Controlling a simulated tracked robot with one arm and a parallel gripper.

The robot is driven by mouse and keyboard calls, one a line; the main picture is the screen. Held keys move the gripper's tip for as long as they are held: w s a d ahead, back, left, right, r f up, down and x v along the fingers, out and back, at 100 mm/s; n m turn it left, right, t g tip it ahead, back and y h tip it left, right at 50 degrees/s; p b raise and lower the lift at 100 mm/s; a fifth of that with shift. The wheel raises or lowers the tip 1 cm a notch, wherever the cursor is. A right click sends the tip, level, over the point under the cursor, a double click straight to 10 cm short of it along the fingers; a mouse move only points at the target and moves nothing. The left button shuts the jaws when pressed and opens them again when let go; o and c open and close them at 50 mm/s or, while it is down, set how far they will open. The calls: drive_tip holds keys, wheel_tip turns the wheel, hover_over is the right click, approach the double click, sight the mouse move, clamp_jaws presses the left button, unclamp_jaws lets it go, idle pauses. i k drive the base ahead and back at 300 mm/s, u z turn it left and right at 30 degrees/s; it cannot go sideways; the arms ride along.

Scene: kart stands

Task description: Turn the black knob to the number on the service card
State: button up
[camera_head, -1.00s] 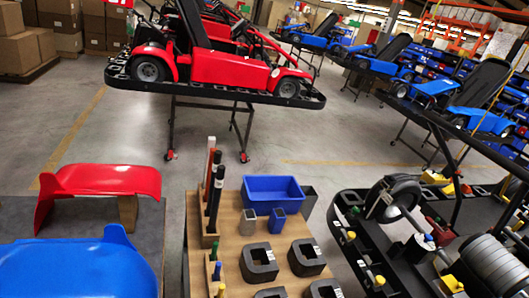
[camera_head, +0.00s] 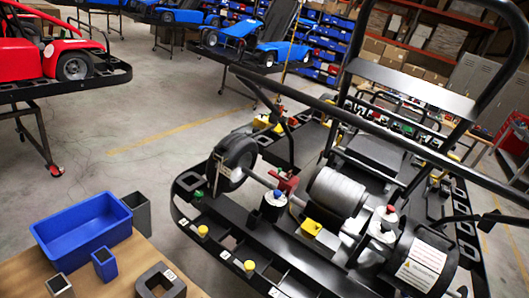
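A bare black kart chassis (camera_head: 215,232) fills the right of the view. It carries a wheel (camera_head: 232,162), a ribbed grey cylinder (camera_head: 338,190) and a small black cylinder with a blue top (camera_head: 272,205). A black drum (camera_head: 440,248) at the right bears a white and orange label (camera_head: 420,266) with print too small to read. I cannot make out a numbered black knob, and cannot tell whether this label is the service card. My gripper is not in view.
A wooden table (camera_head: 112,262) at the lower left holds a blue bin (camera_head: 83,227), small open boxes (camera_head: 104,264) and a dark square ring (camera_head: 160,282). A red kart (camera_head: 70,55) on a stand and blue karts (camera_head: 260,45) stand behind. Grey floor (camera_head: 140,125) lies clear between.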

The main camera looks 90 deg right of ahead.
sight(385, 226)
drive_tip(key=z, duration=0.65)
drive_tip(key=i, duration=0.1)
drive_tip(key=z, duration=2.15)
drive_tip(key=k, duration=0.85)
drive_tip(key=z, duration=0.2)
drive_tip(key=i, duration=0.85)
drive_tip(key=u, duration=0.05)
